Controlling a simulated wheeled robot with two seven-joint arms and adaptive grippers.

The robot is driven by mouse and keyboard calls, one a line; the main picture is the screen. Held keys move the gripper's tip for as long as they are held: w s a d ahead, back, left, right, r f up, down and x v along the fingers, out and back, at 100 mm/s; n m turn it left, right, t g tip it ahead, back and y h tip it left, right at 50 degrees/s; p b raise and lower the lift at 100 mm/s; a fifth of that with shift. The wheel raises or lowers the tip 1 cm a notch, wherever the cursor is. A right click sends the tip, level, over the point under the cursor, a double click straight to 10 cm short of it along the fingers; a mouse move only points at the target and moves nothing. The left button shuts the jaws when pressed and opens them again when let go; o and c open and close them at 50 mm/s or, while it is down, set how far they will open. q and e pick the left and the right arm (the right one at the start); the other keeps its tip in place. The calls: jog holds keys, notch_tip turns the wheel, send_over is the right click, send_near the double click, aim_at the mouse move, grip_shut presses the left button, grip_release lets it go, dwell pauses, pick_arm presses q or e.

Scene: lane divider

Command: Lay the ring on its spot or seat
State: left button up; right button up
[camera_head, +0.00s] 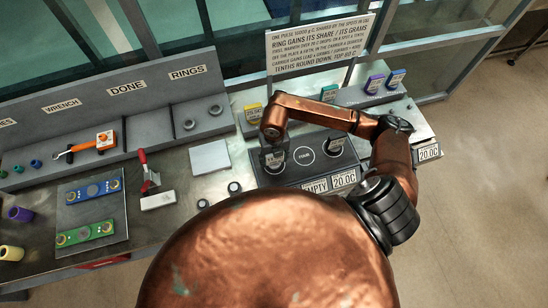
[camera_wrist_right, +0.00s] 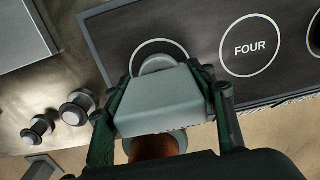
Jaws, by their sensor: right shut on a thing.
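My right gripper (camera_head: 273,157) reaches over the left part of the dark plate (camera_head: 268,178) in the head view. In the right wrist view its green fingers (camera_wrist_right: 162,105) are closed on a grey piece (camera_wrist_right: 160,98) with a flat broad side. The piece hangs over a white circle on the dark plate (camera_wrist_right: 120,35), with a rounded grey part inside that circle. I cannot tell whether the piece is a ring or touches the plate. The spot marked FOUR (camera_head: 304,156) is empty beside it; it also shows in the wrist view (camera_wrist_right: 250,47). My left gripper is out of view.
Two small grey round pieces (camera_head: 233,188) (camera_head: 204,204) stand left of the plate. A rack labelled RINGS (camera_head: 200,90) holds two dark rings (camera_head: 216,109). A pale square pad (camera_head: 210,158) lies left.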

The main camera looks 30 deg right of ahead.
jog(key=shift+f+b, duration=0.35)
jog(key=shift+f, duration=0.05)
jog(key=o, duration=1.4)
notch_tip(320, 180, up, 12)
jog(key=shift+f, duration=0.1)
